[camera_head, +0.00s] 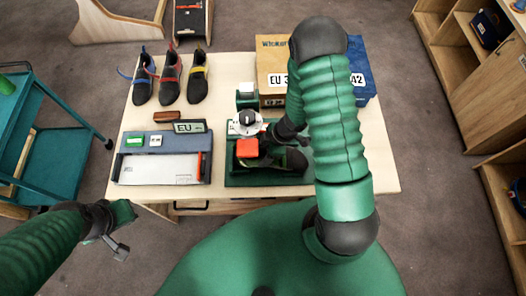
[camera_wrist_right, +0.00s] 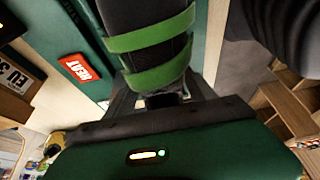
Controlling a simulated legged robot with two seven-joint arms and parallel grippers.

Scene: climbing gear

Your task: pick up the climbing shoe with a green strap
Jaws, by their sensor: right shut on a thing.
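The dark climbing shoe (camera_wrist_right: 140,15) with green straps fills the top of the right wrist view. In the head view a dark shoe (camera_head: 292,160) lies on the green measuring stand (camera_head: 240,180), partly covered by my arm. My right gripper (camera_wrist_right: 165,98) is shut on the shoe, its fingers either side of it below the lower strap. In the head view my right gripper (camera_head: 284,134) is at the shoe, mostly hidden by its own wrist. My left gripper (camera_head: 120,232) is low at the left, off the table and away from the shoe; its jaw gap is unclear.
Three shoes with blue (camera_head: 143,80), red (camera_head: 171,78) and yellow (camera_head: 198,80) straps stand at the back left of the table. A grey-blue device (camera_head: 165,172) lies at the front left. Cardboard (camera_head: 272,55) and blue (camera_head: 360,75) boxes stand behind. A teal cart (camera_head: 50,150) is at left.

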